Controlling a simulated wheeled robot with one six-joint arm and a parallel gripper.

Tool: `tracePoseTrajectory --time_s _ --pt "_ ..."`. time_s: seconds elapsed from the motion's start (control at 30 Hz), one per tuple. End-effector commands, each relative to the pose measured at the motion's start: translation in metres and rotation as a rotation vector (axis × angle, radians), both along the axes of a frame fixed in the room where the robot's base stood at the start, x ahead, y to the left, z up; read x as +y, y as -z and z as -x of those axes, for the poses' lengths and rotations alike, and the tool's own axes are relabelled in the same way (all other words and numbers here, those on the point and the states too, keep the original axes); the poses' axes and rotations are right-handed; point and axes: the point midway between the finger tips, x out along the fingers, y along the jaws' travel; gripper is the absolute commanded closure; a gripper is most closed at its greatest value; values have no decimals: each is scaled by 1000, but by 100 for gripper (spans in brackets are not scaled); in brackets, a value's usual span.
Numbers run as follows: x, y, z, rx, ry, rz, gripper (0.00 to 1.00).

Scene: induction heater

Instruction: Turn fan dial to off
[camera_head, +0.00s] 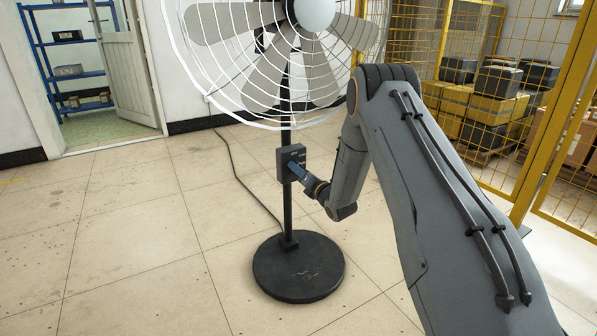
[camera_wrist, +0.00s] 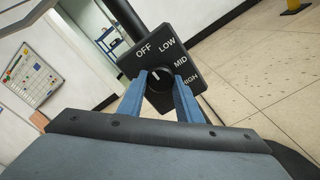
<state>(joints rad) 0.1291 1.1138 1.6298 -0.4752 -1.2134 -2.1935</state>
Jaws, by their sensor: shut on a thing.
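The fan's dark control box (camera_head: 290,162) is mounted on its pole, and in the wrist view the box (camera_wrist: 137,62) carries the labels OFF, LOW, MID and HIGH in an arc. The black round fan dial (camera_wrist: 158,86) sits below the labels with a small white mark near its upper left; its exact setting is hard to read. My gripper (camera_wrist: 160,80) has its two blue fingers on either side of the dial and is shut on it. In the head view my gripper (camera_head: 297,172) reaches the box from the right and hides the dial.
The large caged fan head (camera_head: 265,85) is above the box, and its round black base (camera_head: 298,285) stands on the tiled floor. A cable (camera_head: 236,175) runs along the floor on the left. A yellow mesh fence (camera_head: 440,50) stands at the right.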

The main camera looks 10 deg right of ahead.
Motion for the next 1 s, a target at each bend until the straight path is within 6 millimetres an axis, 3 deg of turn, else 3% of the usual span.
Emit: tracePoseTrajectory --time_s 0.13,0.17,0.27,0.63,1.0 --pt "1 2 1 4 -3 1 91" --pt "1 2 1 4 -3 1 65" --pt "1 2 1 3 -2 1 50" --pt "-2 0 5 2 0 -1 50" --pt "-18 0 59 4 -1 0 50"
